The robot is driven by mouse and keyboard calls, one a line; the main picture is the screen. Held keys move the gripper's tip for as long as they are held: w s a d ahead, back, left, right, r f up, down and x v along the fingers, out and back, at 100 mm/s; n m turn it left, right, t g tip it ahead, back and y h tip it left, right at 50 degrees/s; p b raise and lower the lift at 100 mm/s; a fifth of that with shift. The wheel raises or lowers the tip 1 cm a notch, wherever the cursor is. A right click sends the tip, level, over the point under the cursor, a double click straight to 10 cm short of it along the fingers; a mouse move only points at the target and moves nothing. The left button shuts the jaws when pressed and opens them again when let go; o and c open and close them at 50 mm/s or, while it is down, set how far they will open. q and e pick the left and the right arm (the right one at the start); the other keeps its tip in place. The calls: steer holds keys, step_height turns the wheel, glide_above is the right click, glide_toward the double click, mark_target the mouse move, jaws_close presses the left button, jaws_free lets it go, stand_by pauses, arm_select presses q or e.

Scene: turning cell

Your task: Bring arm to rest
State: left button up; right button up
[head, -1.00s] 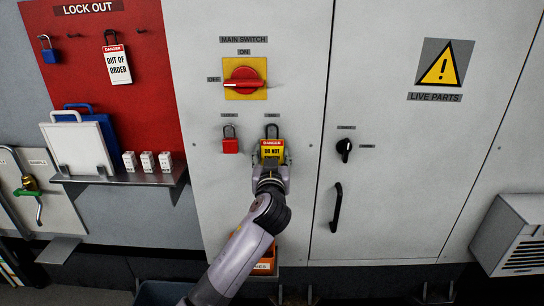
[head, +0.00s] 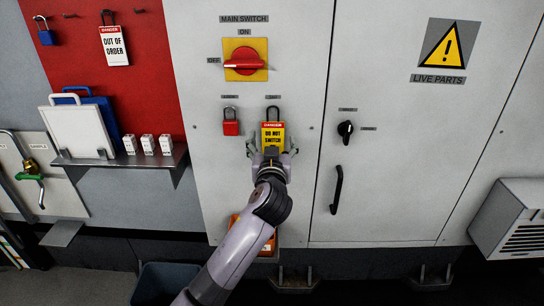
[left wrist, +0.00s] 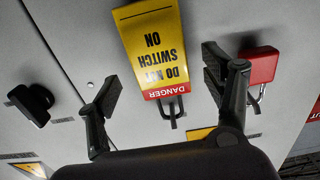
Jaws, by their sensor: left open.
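My left gripper (head: 271,152) is open in front of the white cabinet door, just below a yellow tag (head: 273,134) marked DANGER, DO NOT SWITCH ON. The tag hangs from a dark shackle or hook on the door. In the left wrist view the tag (left wrist: 155,48) appears upside down, with the spread fingers (left wrist: 160,78) on either side and clear space around it; nothing is held. My left arm reaches up from the bottom of the head view. My right gripper is not in view.
A red padlock (head: 231,127) hangs left of the tag, below the red main switch (head: 244,64). A black knob (head: 345,128) and door handle (head: 337,190) are to the right. A shelf (head: 120,160) projects at left. An orange bin (head: 236,221) sits below, partly behind my arm.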

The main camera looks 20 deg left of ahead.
arm_select(q)
steer(key=v, duration=1)
step_height(320, 180, down, 28)
steer(key=d+m+g+h+b, duration=0.1)
steer(key=d+m+g+h, duration=0.15)
steer(key=m+g, duration=0.2)
steer(key=s+a+f+m+g+h, duration=0.15)
steer(key=s+f, duration=0.35)
steer(key=f, duration=0.6)
steer(key=s+f+g, duration=0.3)
steer(key=s+f, duration=0.2)
steer(key=f, duration=0.6)
steer(key=s+a+f+g+h+b, duration=0.1)
steer(key=s+a+f+g, duration=0.1)
steer(key=s+f, duration=0.65)
steer(key=s+a+f+g+b, duration=0.1)
steer(key=s+a+f+g, duration=0.1)
steer(key=s+f, duration=0.7)
steer(key=s+a+f+g, duration=0.1)
steer(key=s+f, duration=0.2)
steer(key=s, duration=0.8)
steer(key=s+a+f+g, duration=0.2)
steer(key=s+f, duration=0.2)
steer(key=s, duration=0.8)
steer(key=shift+s+a, duration=0.2)
steer(key=shift+s, duration=0.15)
steer(key=shift+c, duration=0.3)
